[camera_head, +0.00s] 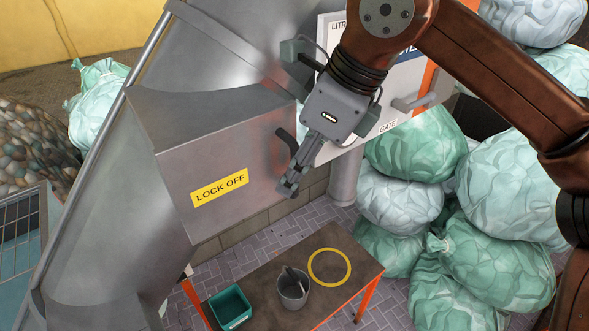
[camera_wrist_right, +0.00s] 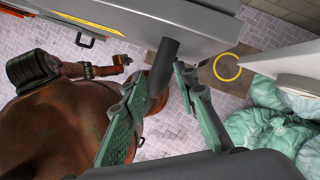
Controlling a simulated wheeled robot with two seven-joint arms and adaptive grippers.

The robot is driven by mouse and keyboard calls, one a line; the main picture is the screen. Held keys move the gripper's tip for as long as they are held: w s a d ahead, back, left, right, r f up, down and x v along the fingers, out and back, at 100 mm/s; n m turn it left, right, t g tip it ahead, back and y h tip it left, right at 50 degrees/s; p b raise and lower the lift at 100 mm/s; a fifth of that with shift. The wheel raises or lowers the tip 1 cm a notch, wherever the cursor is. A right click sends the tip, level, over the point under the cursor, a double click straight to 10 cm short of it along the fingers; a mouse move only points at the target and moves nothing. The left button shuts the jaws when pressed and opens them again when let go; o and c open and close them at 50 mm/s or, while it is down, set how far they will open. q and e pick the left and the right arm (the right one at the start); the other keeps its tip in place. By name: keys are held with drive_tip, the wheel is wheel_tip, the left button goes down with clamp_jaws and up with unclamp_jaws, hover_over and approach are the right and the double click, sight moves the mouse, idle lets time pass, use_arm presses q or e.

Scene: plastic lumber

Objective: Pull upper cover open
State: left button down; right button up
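The upper cover is a grey metal box front (camera_head: 222,172) with a yellow LOCK OFF label (camera_head: 219,188). A dark curved handle (camera_head: 287,139) sticks out near its right edge. My right gripper (camera_head: 291,184) is beside that handle, its fingers pointing down in the head view. In the right wrist view the dark handle (camera_wrist_right: 164,66) stands between the two spread green-grey fingers, with a gap on the right finger's side. Contact with the left finger is unclear. The cover looks closed against the housing. My left gripper does not show.
A low table (camera_head: 343,277) below holds a green bin (camera_head: 230,307), a grey cup (camera_head: 293,291) and a yellow ring (camera_head: 330,267). Full bags (camera_head: 498,262) pile up at the right. A panel (camera_head: 329,27) with a GATE handle (camera_head: 414,102) stands behind my right arm.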

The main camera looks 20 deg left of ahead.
drive_tip(key=shift+f, duration=0.1)
drive_tip(key=shift+c, duration=0.5)
clamp_jaws()
